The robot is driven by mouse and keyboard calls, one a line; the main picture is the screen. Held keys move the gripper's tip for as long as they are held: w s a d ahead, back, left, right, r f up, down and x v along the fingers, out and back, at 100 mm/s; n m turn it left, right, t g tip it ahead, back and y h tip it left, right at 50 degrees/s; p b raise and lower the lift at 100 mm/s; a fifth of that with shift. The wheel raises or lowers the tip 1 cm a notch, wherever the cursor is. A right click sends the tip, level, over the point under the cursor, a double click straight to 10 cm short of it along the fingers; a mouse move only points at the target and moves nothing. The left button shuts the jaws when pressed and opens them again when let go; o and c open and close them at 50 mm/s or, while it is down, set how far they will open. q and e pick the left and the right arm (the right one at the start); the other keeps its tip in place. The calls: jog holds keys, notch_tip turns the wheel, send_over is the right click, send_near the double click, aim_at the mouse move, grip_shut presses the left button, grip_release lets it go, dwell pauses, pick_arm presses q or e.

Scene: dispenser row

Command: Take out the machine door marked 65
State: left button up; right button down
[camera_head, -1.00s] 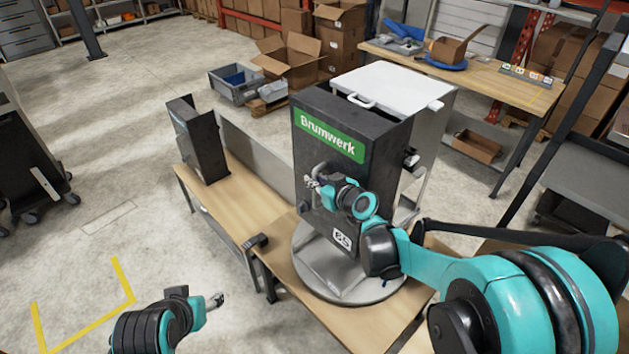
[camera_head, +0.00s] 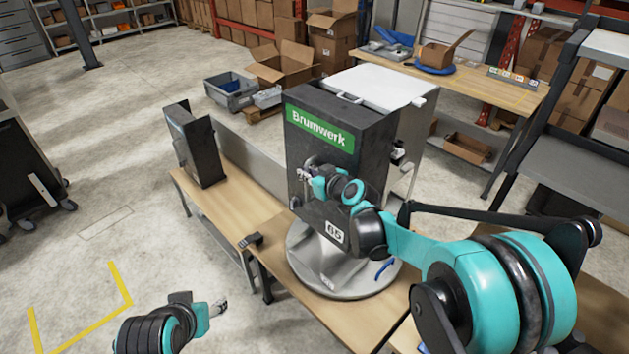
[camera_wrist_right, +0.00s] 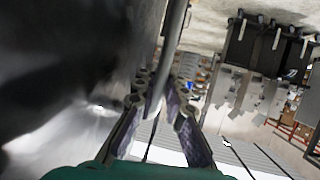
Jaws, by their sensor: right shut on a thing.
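The dark machine door (camera_head: 310,216) bears a green Brumwerk label and a white 65 mark (camera_head: 334,232) near its bottom. It stands upright at the front of the machine, above a round grey base (camera_head: 330,272). My right gripper (camera_head: 304,174) is at the door's front face, and my arm hides part of the door. In the right wrist view, my right gripper (camera_wrist_right: 160,108) is shut on a slim grey bar (camera_wrist_right: 172,55), apparently the door's handle. My left gripper (camera_head: 219,307) is low in the head view, away from the door; its fingers are too small to judge.
The machine's white lid (camera_head: 375,85) is behind the door. A wooden bench (camera_head: 235,205) runs left with a dark upright unit (camera_head: 194,146) on it. A small black part (camera_head: 251,240) sits at the bench edge. The floor at left is open.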

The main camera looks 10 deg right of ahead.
jog(key=s+a, duration=0.5)
jog(key=a, duration=0.3)
jog(key=s+a, duration=0.5)
jog(key=a, duration=0.3)
jog(key=shift+s+f+p, duration=0.15)
jog(key=shift+s+p, duration=0.15)
jog(key=shift+p, duration=0.15)
dwell(2.6)
jog(key=shift+a, duration=0.15)
dwell(0.4)
